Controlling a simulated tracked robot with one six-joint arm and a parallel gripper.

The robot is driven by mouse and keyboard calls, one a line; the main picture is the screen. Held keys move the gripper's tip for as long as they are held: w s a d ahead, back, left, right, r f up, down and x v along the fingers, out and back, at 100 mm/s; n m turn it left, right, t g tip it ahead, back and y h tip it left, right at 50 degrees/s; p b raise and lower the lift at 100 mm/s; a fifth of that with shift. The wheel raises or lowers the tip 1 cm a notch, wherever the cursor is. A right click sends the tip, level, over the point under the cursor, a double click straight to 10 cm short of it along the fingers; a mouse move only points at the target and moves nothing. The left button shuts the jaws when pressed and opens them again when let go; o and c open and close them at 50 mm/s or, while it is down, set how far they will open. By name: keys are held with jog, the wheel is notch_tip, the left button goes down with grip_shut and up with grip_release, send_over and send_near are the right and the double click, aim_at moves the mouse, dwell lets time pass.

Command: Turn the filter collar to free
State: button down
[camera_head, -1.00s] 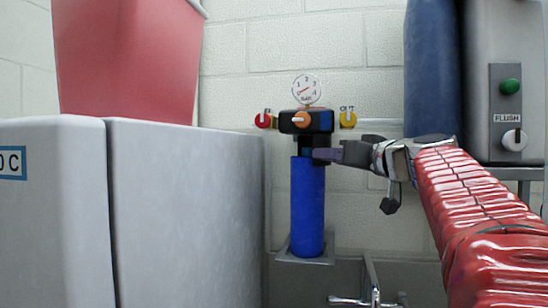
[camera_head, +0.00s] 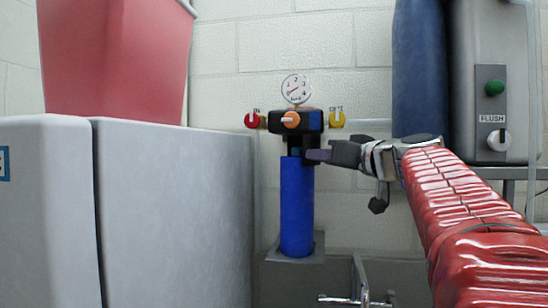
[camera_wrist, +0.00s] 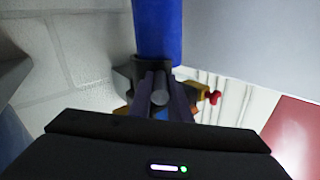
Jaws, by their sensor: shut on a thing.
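The filter stands upright against the wall, with a long blue bowl (camera_head: 297,205) under a black head (camera_head: 301,121). The dark filter collar (camera_wrist: 126,74) sits around the end of the blue bowl in the wrist view. In the head view, it is mostly lost in the dark area below the head. My gripper (camera_head: 312,155) reaches in from the right at collar height. In the wrist view my gripper (camera_wrist: 161,92) has its two fingers closed around a short grey rounded piece at the collar. The fingers hide part of the collar, so its turn angle cannot be told.
Red (camera_head: 252,120) and yellow (camera_head: 337,120) knobs flank the head, with an orange knob (camera_head: 290,120) in front and a gauge (camera_head: 296,89) above. A grey cabinet (camera_head: 175,215) stands close on the left. A blue cylinder (camera_head: 420,75) and FLUSH box (camera_head: 493,115) are right.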

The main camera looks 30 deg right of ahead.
jog(key=shift+d, duration=0.15)
jog(key=shift+d+n+y, duration=0.55)
jog(key=shift+n+y, duration=0.25)
jog(key=shift+y, duration=0.3)
jog(key=c, duration=1.6)
grip_release()
jog(key=shift+c, duration=0.2)
